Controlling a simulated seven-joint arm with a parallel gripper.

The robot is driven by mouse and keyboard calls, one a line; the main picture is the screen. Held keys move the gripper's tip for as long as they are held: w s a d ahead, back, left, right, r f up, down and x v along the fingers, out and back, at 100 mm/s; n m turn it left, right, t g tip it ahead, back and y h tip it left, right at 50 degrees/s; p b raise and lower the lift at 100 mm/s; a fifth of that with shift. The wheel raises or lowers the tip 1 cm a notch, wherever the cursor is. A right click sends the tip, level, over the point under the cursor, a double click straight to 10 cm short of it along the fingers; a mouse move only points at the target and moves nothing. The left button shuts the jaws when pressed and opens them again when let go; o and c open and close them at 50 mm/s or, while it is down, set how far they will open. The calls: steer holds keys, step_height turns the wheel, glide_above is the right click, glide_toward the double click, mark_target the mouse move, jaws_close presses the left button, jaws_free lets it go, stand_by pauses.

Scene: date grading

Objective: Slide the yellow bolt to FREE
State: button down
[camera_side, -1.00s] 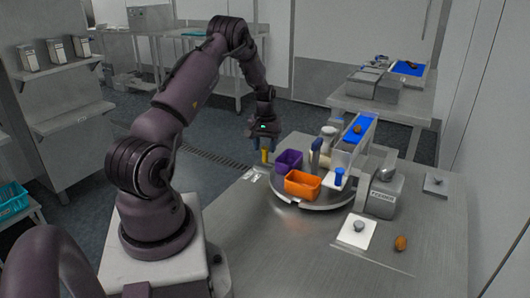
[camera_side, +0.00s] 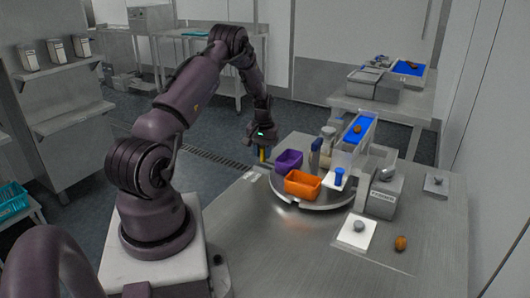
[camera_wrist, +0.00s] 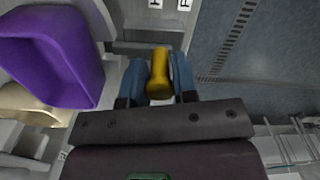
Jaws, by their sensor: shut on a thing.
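The yellow bolt (camera_wrist: 160,68) stands between the two blue fingers of my gripper (camera_wrist: 159,84) in the wrist view, and the gripper is shut on it. In the side view my gripper (camera_side: 262,150) is at the left edge of the steel table, and only a little of the yellow bolt shows there. Two small white labels lie just beyond the bolt in the wrist view, a left label (camera_wrist: 155,4) and a right label (camera_wrist: 184,5), the right one seeming to start with F. Both are cut by the frame edge.
A purple bin (camera_side: 289,160) stands close to the right of my gripper on a round steel turntable (camera_side: 313,206), with an orange bin (camera_side: 302,184) nearer the camera. A blue-topped chute (camera_side: 360,130) stands behind. Floor lies left of the table edge.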

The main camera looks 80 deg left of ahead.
steer(key=shift+s+a, duration=1)
steer(key=c, duration=1)
jaws_free()
steer(key=shift+c, duration=0.2)
steer(key=shift+r, duration=0.55)
step_height(320, 180, up, 12)
steer(key=shift+f, duration=0.1)
